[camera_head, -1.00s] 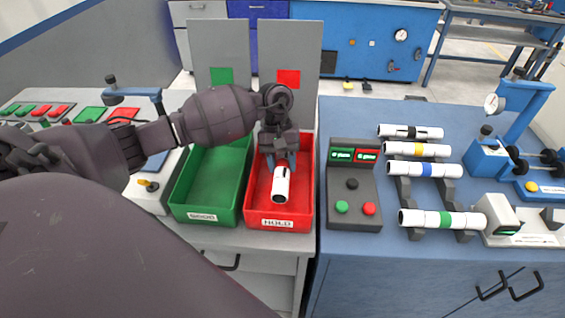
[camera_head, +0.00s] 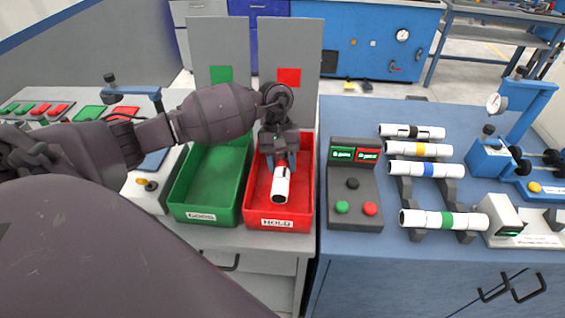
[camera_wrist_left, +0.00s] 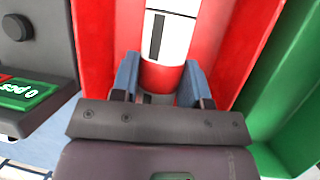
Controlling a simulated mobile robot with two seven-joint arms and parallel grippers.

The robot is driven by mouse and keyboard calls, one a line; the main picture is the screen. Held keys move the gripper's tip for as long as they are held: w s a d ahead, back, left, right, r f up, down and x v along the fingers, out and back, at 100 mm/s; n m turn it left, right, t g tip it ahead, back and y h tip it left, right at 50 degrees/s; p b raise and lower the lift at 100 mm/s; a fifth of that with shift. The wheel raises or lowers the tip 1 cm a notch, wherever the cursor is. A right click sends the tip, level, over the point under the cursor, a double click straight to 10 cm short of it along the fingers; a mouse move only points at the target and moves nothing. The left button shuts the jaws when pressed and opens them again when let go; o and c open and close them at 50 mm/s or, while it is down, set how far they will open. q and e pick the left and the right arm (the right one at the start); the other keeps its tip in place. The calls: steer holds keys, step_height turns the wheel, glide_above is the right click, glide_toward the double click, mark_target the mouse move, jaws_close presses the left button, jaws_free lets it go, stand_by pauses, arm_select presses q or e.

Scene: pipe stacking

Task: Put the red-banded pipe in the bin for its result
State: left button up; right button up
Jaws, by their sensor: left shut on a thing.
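The red-banded pipe (camera_head: 281,189) is white with a red band near my fingers. My left gripper (camera_head: 282,158) is shut on it, inside the outline of the red HOLD bin (camera_head: 307,190). The pipe's open end tilts toward the bin's front wall. I cannot tell whether the pipe touches the bin floor. In the left wrist view, the blue fingers of the gripper (camera_wrist_left: 162,85) sit on both sides of the pipe's red band (camera_wrist_left: 162,76), with red bin walls around. The green GOOD bin (camera_head: 180,213) stands just left and looks empty. My right gripper is not in view.
Grey panels with a green square (camera_head: 221,76) and a red square (camera_head: 289,78) stand behind the bins. A button box (camera_head: 354,190) is to the right. Several other banded pipes lie on a rack (camera_head: 405,190) further right, beside a gauge stand (camera_head: 525,105).

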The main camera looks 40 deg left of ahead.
arm_select(q)
steer(key=o, duration=1)
steer(key=shift+o, duration=0.2)
steer(key=v, duration=1)
steer(key=shift+w+a+r, duration=0.1)
steer(key=shift+a+r, duration=0.05)
steer(key=shift+r, duration=0.25)
